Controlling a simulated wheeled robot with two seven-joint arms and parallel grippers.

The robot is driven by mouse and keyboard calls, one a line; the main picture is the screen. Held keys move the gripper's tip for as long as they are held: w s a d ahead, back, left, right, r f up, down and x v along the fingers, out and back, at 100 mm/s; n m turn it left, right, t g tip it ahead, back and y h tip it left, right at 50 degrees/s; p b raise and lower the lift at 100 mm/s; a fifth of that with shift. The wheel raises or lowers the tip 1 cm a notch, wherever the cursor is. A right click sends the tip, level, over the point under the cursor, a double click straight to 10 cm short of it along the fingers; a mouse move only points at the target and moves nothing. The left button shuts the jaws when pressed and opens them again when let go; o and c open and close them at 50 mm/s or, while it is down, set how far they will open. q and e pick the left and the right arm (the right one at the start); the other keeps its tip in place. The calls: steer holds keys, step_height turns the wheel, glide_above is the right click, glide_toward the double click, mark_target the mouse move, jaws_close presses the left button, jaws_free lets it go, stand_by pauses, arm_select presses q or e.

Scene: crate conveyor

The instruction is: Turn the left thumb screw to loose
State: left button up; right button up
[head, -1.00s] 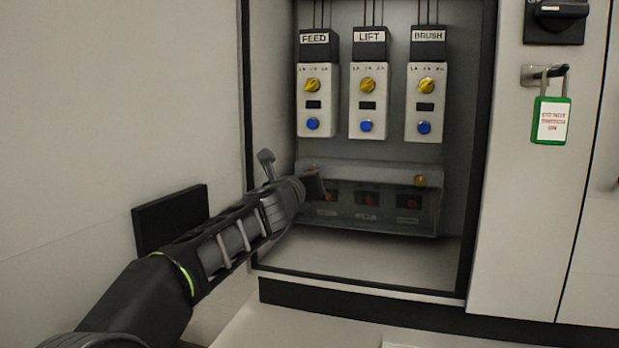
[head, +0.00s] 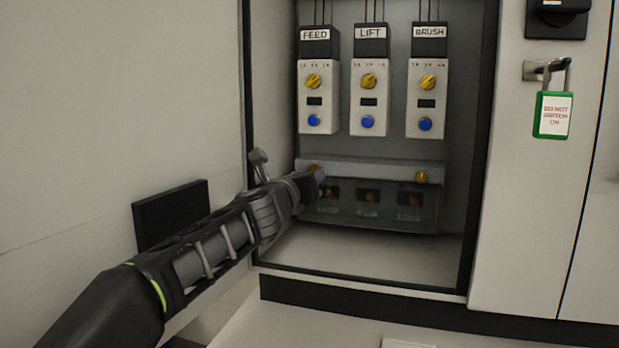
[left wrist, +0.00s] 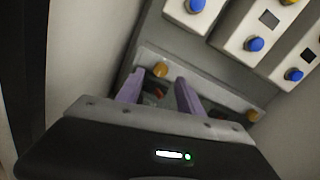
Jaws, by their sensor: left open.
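The left thumb screw (head: 313,168) is a small brass-coloured knob at the left end of the grey bar over the clear cover (head: 385,213). In the head view it shows just above my left gripper (head: 320,175), which partly covers that corner. The left wrist view shows the left thumb screw (left wrist: 160,69) just past the gap between the two purple fingers of my left gripper (left wrist: 160,77). The fingers are apart with nothing between them; I cannot tell whether they touch the screw. The right thumb screw (head: 421,177) sits at the bar's other end. My right gripper is out of view.
Above the bar hang the FEED (head: 318,97), LIFT (head: 368,97) and BRUSH (head: 427,98) modules with yellow knobs and blue buttons. A green-edged tag padlock (head: 552,114) hangs on the right. The cabinet floor is bare.

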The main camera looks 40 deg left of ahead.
arm_select(q)
steer(key=shift+v, duration=2.05)
